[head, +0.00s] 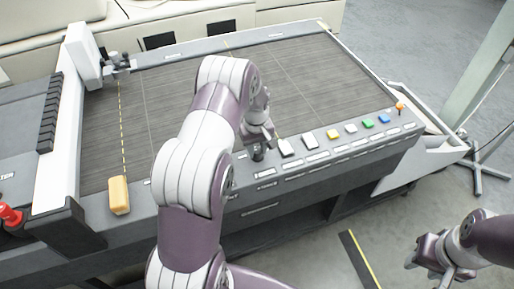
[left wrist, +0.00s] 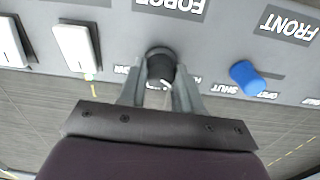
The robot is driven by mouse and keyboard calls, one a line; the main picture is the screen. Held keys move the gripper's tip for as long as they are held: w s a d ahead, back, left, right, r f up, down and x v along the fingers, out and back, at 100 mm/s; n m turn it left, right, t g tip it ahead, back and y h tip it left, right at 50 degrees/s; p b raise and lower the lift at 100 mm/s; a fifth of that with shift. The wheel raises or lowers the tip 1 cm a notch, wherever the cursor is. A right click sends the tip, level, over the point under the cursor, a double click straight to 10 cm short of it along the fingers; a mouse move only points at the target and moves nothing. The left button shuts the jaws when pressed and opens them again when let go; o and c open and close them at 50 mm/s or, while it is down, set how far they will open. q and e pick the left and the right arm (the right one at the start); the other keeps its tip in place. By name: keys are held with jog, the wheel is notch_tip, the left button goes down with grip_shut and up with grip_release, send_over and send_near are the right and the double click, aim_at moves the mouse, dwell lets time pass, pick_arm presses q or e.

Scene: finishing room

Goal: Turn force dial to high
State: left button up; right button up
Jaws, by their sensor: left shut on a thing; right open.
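The force dial (left wrist: 160,62) is a black round knob on the grey panel, below an upside-down FORCE label (left wrist: 172,5) in the left wrist view. A white pointer line shows on it, and its end labels are mostly covered by my fingers. My left gripper (left wrist: 159,90) is shut on the dial, one finger on each side. In the head view the dial (head: 258,153) shows as a dark knob on the front panel below my left gripper (head: 259,142). My right gripper (head: 428,260) is open and empty, low at the right, away from the machine.
A blue knob (left wrist: 247,77) beside a FRONT label sits close to the dial. White rocker switches (left wrist: 76,48) lie on the other side. Coloured buttons (head: 368,123) and an orange-topped lever (head: 400,106) run along the panel. A yellow block (head: 119,195) stands at the left.

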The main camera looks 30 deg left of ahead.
aim_at(257, 151)
pick_arm(q)
jog(key=o, duration=1)
jog(key=shift+o, duration=0.2)
jog(key=shift+s+d, duration=0.1)
jog(key=shift+r, duration=0.1)
jog(key=shift+r, duration=0.25)
notch_tip(257, 151, up, 8)
jog(key=shift+r+b, duration=0.1)
jog(key=shift+b, duration=1.1)
notch_tip(257, 151, up, 4)
jog(key=shift+s+f+p, duration=0.1)
jog(key=shift+p, duration=0.35)
